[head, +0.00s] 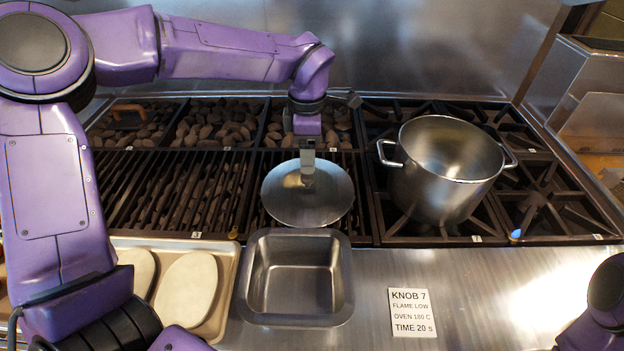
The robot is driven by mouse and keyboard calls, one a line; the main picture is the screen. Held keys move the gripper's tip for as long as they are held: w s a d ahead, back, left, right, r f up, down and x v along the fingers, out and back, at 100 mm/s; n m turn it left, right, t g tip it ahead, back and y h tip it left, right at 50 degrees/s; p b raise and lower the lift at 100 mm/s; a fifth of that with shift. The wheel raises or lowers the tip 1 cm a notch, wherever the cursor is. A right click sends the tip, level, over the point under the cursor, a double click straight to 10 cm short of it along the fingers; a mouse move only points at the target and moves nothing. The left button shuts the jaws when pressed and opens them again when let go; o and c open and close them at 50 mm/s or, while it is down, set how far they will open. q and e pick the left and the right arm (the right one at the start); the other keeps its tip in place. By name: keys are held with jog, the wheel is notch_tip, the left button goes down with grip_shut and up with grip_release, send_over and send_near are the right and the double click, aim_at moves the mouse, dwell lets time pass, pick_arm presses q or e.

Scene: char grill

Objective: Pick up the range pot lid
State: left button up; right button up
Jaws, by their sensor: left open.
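The pot lid (292,205) is a round, shiny metal disc lying on the dark grill grate, left of the burners. My left gripper (307,178) points down over the middle of the lid, at its handle. Its jaws are open. The gripper hides most of the handle, and I cannot tell whether the fingers touch it. The metal pot (440,200) stands uncovered on a burner to the right and looks empty. My right gripper is not in view; only part of my right arm shows at the lower right corner.
An empty square metal pan (295,312) sits on the counter just in front of the lid. A tray (222,300) with flat pale pieces lies to its left. A small sign (411,312) lies on the counter. The counter at right is clear.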

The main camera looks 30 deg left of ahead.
aim_at(307, 176)
pick_arm(q)
notch_tip(307, 176, down, 8)
jog(key=shift+a+r+p, duration=0.15)
jog(key=shift+p, duration=0.7)
grip_shut()
jog(key=shift+r, duration=0.15)
